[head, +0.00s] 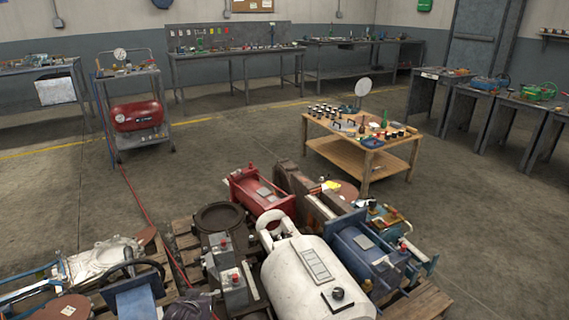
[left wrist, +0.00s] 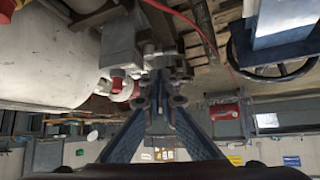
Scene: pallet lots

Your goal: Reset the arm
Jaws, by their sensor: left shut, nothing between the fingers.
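My left gripper (left wrist: 160,85) shows in the middle of the left wrist view, with its fingers together and nothing between them. Its blue-grey finger links spread toward the bottom of that view. The wrist picture appears upside down. A grey block fitting (left wrist: 122,45) with a red-capped part lies just beyond the fingers; I cannot tell whether they touch. In the head view a dark shape at the bottom edge may be my left gripper, but it is unclear. My right gripper is in neither view.
Pallets hold a white tank (head: 305,275), a red machine (head: 262,190), a blue motor (head: 365,250) and a black handwheel (head: 128,270). A red compressor (head: 137,115) stands on a cart behind. A wooden table (head: 350,150) carries small parts. Floor (head: 480,220) at right is clear.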

